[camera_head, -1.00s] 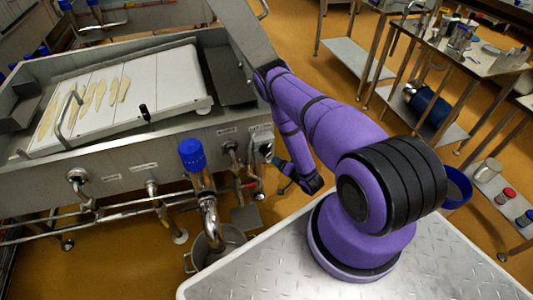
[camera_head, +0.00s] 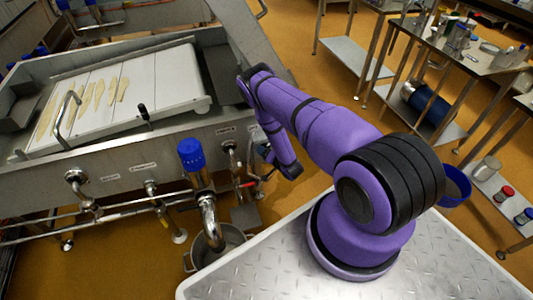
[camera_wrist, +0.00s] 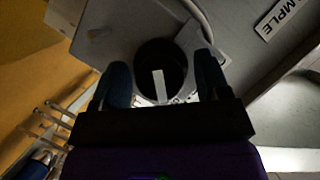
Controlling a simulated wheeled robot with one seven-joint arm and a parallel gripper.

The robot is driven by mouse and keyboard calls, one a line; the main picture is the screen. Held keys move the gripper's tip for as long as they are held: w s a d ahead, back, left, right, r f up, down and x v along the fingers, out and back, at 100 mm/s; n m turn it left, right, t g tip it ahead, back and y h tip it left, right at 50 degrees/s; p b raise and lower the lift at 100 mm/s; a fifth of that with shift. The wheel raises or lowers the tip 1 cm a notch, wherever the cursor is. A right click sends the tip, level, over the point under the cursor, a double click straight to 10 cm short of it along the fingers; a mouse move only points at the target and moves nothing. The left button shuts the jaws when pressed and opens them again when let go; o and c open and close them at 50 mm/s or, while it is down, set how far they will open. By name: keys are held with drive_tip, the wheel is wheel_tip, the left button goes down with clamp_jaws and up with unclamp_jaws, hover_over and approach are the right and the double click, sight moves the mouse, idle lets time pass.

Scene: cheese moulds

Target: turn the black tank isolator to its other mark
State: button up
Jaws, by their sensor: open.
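The black tank isolator (camera_wrist: 150,58) is a round dark knob with a white pointer bar, on a grey panel. In the wrist view the bar stands almost upright in the picture, leaning slightly. My gripper (camera_wrist: 163,78) is open, with one dark blue finger on each side of the knob. I cannot tell whether the fingers touch it. Small lettering below the knob is too dim to read. In the head view my arm hides the knob at the tank's right front corner.
The steel tank (camera_head: 120,165) has valves and pipes along its front. A blue-capped pipe fitting (camera_head: 190,155) stands left of my wrist, above a bucket (camera_head: 228,240). In the wrist view a label ending in "MPLE" (camera_wrist: 277,18) is at upper right, and a curved pipe is near the knob.

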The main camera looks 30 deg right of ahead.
drive_tip(key=c, duration=0.8)
drive_tip(key=shift+w+a+r, duration=0.1)
drive_tip(key=n+h, duration=0.1)
drive_tip(key=n+g+h, duration=0.1)
drive_tip(key=n, duration=0.1)
drive_tip(key=shift+w+a+r+n, duration=0.1)
drive_tip(key=shift+w+a+n, duration=0.1)
drive_tip(key=shift+n, duration=0.1)
drive_tip(key=shift+a+n+g+h, duration=0.15)
drive_tip(key=shift+n+g+h, duration=0.35)
drive_tip(key=shift+n+h, duration=0.6)
drive_tip(key=shift+c, duration=0.6)
drive_tip(key=n+h, duration=0.2)
drive_tip(key=n, duration=0.1)
drive_tip(key=shift+n+g, duration=0.3)
drive_tip(key=shift+n+h, duration=1.2)
